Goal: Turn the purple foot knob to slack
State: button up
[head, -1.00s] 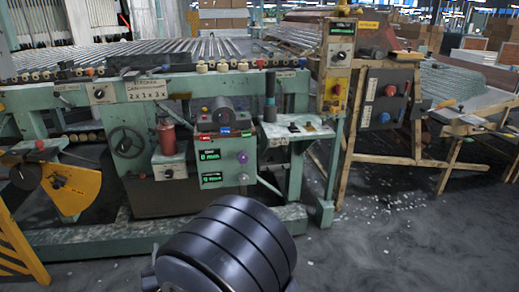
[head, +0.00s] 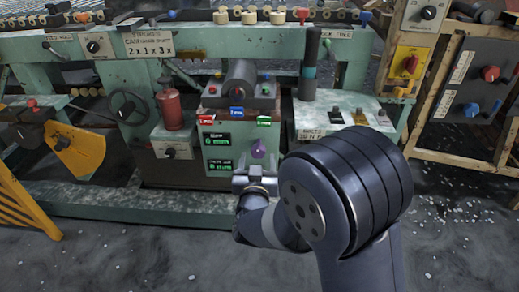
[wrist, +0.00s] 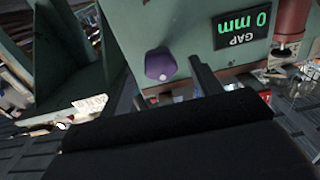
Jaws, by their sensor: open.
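The purple knob (head: 258,148) is on the right of the green control panel (head: 228,168), beside the upper green display. In the wrist view the purple knob (wrist: 160,65) is near the centre, next to a display reading GAP 0 mm (wrist: 242,25). My gripper (head: 255,183) is open in front of the panel's lower right, just below the knob in the head picture. A dark finger (wrist: 205,73) shows right of the knob in the wrist view. I see no contact with the knob. The gripper and arm hide the panel's lower right corner.
Red, blue and green labels (head: 237,113) line the panel's top edge. A red cylinder (head: 171,109) and a handwheel (head: 128,107) are to the left. A pale shelf with switches (head: 345,115) is to the right. A green beam (head: 120,202) runs low along the floor.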

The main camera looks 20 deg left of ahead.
aim_at(258, 154)
jog(key=b+x, duration=0.1)
jog(key=x, duration=0.5)
jog(key=c, duration=0.9)
